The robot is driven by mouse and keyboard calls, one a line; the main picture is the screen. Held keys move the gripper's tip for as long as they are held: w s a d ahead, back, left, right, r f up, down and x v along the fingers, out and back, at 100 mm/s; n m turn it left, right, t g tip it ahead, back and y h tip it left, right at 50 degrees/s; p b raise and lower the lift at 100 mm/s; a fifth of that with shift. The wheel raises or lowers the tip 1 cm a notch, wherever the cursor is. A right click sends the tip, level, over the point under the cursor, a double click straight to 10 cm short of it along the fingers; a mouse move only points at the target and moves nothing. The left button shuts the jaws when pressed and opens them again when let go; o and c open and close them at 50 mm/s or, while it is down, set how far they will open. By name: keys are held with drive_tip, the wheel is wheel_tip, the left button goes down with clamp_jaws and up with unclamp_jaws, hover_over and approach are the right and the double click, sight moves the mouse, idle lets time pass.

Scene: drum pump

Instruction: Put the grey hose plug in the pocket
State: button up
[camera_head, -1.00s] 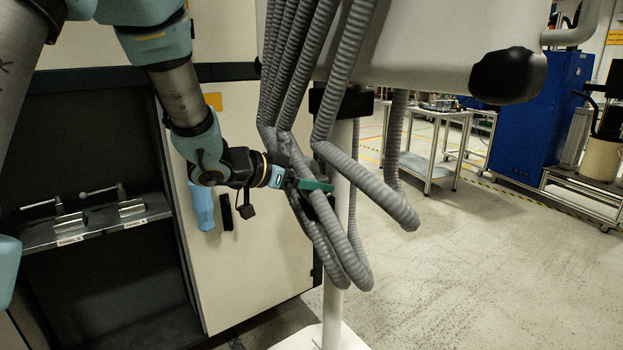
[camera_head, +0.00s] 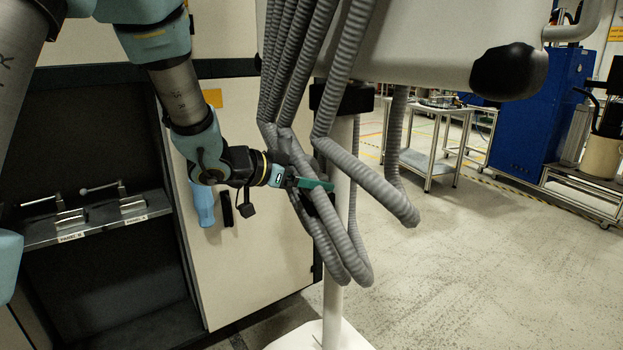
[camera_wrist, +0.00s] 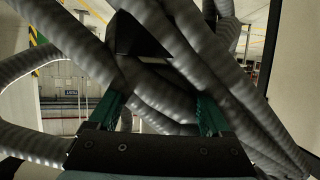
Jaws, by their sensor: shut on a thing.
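My gripper (camera_head: 314,186), with green fingers, is among the looped grey hoses (camera_head: 352,168) beside the white post. In the wrist view, its two green fingers (camera_wrist: 160,112) stand apart with grey ribbed hose (camera_wrist: 150,88) between them. It is shut on a grey hose. The plug cannot be told apart from the hoses; the fingers and loops hide it. A dark block (camera_wrist: 138,38) shows beyond the fingertips, partly behind hoses. I cannot tell whether it is the plug or part of a holder. I cannot make out a pocket for certain.
The white post (camera_head: 336,270) carries a black bracket (camera_head: 341,98) under a pale housing (camera_head: 420,45). A cabinet door (camera_head: 255,265) stands left of the hoses, with a blue handle-like part (camera_head: 203,204) on it. A shelf (camera_head: 90,225) holds metal levers. Open floor lies right.

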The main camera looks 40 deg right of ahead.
drive_tip(key=o, duration=1.5)
